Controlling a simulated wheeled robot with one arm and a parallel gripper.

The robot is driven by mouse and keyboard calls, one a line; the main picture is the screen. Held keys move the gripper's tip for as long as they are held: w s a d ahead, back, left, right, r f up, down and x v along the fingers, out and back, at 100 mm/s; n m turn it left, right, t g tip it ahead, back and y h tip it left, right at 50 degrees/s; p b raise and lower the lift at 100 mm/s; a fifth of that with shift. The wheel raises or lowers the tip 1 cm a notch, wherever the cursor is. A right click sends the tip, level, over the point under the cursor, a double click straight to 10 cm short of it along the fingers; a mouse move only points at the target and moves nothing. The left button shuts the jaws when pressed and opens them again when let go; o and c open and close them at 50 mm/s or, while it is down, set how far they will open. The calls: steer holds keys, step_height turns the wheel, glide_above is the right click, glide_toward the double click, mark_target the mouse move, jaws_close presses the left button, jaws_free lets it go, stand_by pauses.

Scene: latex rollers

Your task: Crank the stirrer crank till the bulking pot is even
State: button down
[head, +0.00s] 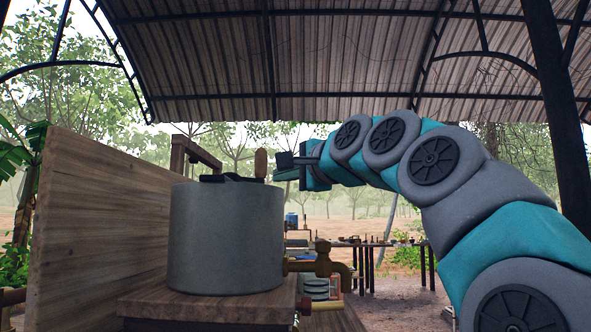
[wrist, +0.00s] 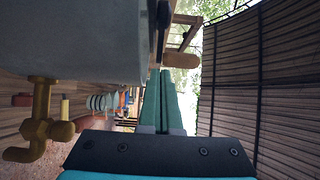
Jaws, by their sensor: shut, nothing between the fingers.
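The bulking pot (head: 225,242) is a grey metal cylinder on a wooden stand. It also fills the upper left of the wrist view (wrist: 75,40). The stirrer crank has dark arms (head: 228,178) across the pot's top and an upright wooden handle (head: 261,163) at its right side. The handle also shows in the wrist view (wrist: 181,60), just beyond and right of the fingertips. My gripper (head: 277,175) is just right of the handle, near the pot's rim height. Its teal fingers (wrist: 159,76) are shut together and empty. The pot's contents are hidden.
A brass tap (head: 323,264) sticks out from the pot's lower right. A wooden board (head: 100,225) stands upright on the left. A wooden bracket (head: 195,150) rises behind the pot. A table (head: 370,244) with small items stands in the background.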

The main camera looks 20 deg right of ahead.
mark_target(261, 180)
steer(key=shift+x, duration=3.1)
